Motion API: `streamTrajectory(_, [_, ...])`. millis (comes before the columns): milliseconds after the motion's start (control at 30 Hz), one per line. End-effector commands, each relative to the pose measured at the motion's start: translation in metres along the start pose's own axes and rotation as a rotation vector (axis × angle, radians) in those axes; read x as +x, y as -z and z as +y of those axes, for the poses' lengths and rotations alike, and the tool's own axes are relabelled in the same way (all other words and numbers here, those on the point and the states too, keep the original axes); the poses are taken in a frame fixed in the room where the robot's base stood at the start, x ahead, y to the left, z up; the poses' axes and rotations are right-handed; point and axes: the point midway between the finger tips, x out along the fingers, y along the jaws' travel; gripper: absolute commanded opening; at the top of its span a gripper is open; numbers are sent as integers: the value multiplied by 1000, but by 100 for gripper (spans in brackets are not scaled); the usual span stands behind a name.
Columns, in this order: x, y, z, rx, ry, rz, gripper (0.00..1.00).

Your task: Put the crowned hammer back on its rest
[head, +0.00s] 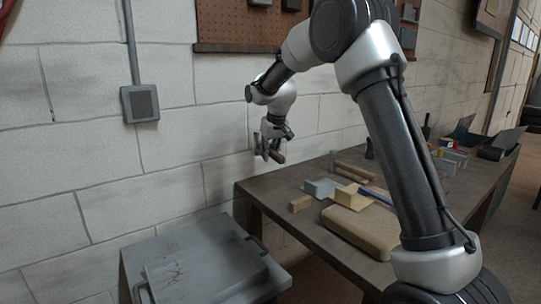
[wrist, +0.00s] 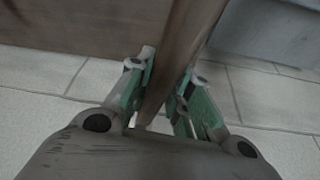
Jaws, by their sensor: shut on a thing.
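My gripper (head: 270,140) hangs in the air in front of the white wall, just beyond the bench's left end. In the wrist view its two fingers (wrist: 160,95) are closed on a brown wooden handle (wrist: 184,42), which I take for the hammer's. The handle runs up and away between the fingers. In the head view a small tan and dark part of the held hammer (head: 278,157) shows below the gripper. Its head and crown cannot be made out. I cannot tell for sure which piece on the bench is the rest.
The wooden bench (head: 262,204) carries a thick tan slab (head: 362,232), a small wood block (head: 300,203), a grey angled block (head: 322,188) and a low wooden piece (head: 354,171). A grey metal case (head: 205,262) stands low at the left. A pegboard (head: 245,25) hangs above.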

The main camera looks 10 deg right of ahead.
Motion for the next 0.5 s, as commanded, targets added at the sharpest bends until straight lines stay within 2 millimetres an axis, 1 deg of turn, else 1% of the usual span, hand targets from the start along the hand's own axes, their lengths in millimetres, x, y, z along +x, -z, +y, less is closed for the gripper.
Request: streamTrajectory(500, [0, 0, -1, -55, 19, -2, 0])
